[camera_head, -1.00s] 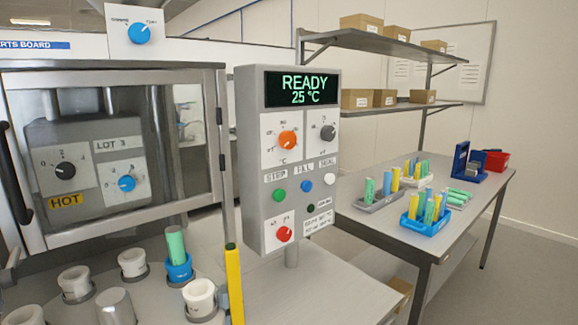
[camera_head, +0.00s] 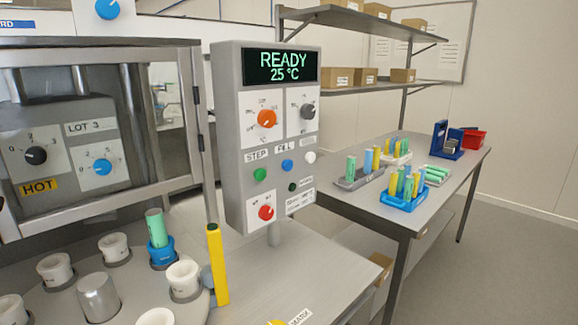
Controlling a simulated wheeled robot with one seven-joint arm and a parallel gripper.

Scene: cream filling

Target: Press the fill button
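The blue fill button (camera_head: 287,165) sits under the FILL label (camera_head: 284,148) on the grey control panel (camera_head: 228,120). The green button (camera_head: 260,174) under the STEP label is to its left. A white button (camera_head: 310,157) is to its right. The panel's display (camera_head: 280,67) reads READY and 25 °C. My gripper is not in view, and nothing covers the fill button.
An upright yellow bar (camera_head: 217,265) stands below the panel's left side. A carousel with white cups (camera_head: 184,278) and a blue holder (camera_head: 163,254) with a green tube is at lower left. A grey table (camera_head: 345,207) with tube racks stands at right.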

